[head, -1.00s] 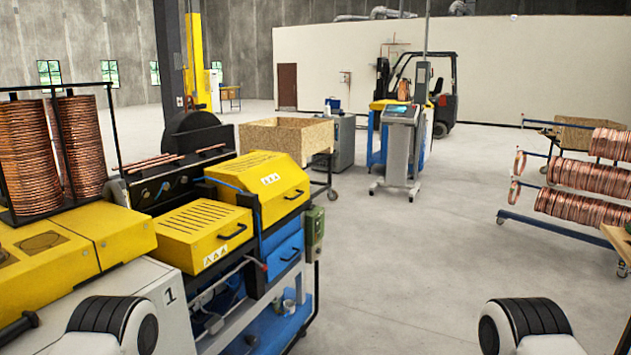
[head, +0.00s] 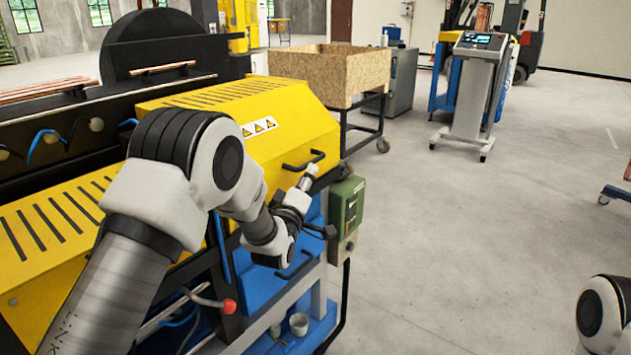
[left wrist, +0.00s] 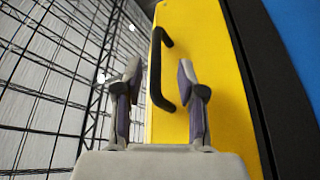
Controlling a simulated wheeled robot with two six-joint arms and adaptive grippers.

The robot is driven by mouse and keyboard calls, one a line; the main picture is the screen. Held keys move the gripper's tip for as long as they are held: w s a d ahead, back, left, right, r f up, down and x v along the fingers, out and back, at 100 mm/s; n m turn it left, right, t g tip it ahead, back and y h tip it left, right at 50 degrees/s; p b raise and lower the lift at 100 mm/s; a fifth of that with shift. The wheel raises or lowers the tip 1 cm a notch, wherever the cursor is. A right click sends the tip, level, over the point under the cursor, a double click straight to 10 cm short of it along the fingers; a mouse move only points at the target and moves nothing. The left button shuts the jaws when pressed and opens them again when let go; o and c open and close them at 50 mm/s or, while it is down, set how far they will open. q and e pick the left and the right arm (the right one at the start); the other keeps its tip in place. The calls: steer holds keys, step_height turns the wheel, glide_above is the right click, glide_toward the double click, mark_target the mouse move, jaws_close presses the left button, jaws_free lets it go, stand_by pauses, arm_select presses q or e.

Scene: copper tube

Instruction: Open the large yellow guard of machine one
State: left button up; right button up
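The yellow guard (head: 295,118) of the machine has warning triangles, slots on top and a black bar handle (head: 304,161) on its sloped front. The guard is down. My left gripper (head: 312,175) is at this handle, reaching from the front. In the left wrist view, my left gripper (left wrist: 160,72) is open, with its two fingers apart. The handle (left wrist: 156,75) appears between the fingers against the yellow guard (left wrist: 200,50); I cannot tell if they touch it. My left arm hides part of the guard's near side. My right gripper is out of view.
A second slotted yellow guard (head: 55,245) lies nearer left. A green control box (head: 345,212) stands just right of my left gripper. Blue drawers and a shelf sit below. A wooden crate (head: 335,75) on a cart stands behind.

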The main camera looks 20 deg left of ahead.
mark_target(313, 161)
arm_select(q)
steer(key=p+x, duration=0.1)
steer(key=x, duration=0.5)
steer(key=shift+w+r, duration=0.15)
steer(key=shift+r, duration=0.25)
jaws_close()
